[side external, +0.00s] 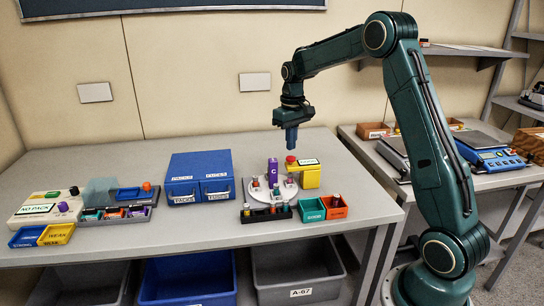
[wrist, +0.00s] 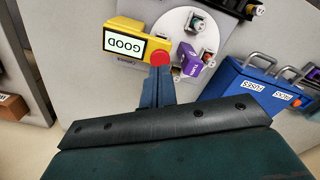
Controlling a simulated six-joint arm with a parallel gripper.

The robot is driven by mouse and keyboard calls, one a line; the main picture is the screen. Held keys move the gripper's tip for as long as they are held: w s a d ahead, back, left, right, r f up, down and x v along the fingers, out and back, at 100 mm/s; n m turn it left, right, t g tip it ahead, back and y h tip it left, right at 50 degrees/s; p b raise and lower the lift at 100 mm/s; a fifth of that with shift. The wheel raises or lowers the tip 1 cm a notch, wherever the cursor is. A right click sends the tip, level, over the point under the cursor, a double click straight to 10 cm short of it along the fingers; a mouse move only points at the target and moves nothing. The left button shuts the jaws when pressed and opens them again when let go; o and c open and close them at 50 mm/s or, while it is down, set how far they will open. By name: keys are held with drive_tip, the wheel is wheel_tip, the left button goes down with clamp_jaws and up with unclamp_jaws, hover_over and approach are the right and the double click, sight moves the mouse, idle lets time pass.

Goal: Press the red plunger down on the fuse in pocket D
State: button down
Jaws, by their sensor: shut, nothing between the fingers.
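The red plunger (side external: 291,160) is a round knob beside the yellow tester (side external: 305,178). In the wrist view the red plunger (wrist: 160,58) sits at the edge of the yellow tester (wrist: 132,26), whose display reads GOOD. A white round turntable (side external: 289,193) carries several fuses, including one fuse (wrist: 197,23). A purple block (side external: 273,172) marked C stands on it and also shows in the wrist view (wrist: 190,57). I cannot read which pocket is D. My gripper (side external: 291,143) is shut, pointing down above the red plunger and apart from it; its fingertips (wrist: 160,72) show in the wrist view.
A black rack (side external: 265,214) with fuses stands in front of the turntable, next to green (side external: 312,210) and orange (side external: 333,207) bins. A blue drawer cabinet (side external: 199,178) stands to the left. Farther left are a NO PACK unit (side external: 43,207) and small bins.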

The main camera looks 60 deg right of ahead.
sight(291, 158)
drive_tip(key=shift+r, duration=1.75)
drive_tip(key=shift+a+r, duration=0.1)
drive_tip(key=shift+s+a+r, duration=0.1)
drive_tip(key=shift+a+r, duration=0.05)
drive_tip(key=s+a+r+n+t, duration=0.1)
drive_tip(key=s+a+r, duration=0.4)
drive_tip(key=s+a, duration=0.15)
drive_tip(key=s+a+r+n+t, duration=0.1)
drive_tip(key=s+a+r+t, duration=0.1)
drive_tip(key=s+a+r, duration=0.45)
drive_tip(key=s+a+f+t, duration=0.1)
drive_tip(key=s+a+f, duration=0.1)
drive_tip(key=s+a, duration=0.1)
drive_tip(key=s+a+f, duration=0.1)
drive_tip(key=s+a, duration=0.2)
drive_tip(key=s, duration=0.3)
drive_tip(key=s+a+f+n+t, duration=0.1)
drive_tip(key=s+a+f, duration=0.1)
drive_tip(key=s, duration=0.3)
drive_tip(key=shift+a+f+t, duration=0.3)
drive_tip(key=shift+a+f, duration=0.05)
drive_tip(key=shift+a, duration=0.05)
drive_tip(key=shift+w, duration=0.1)
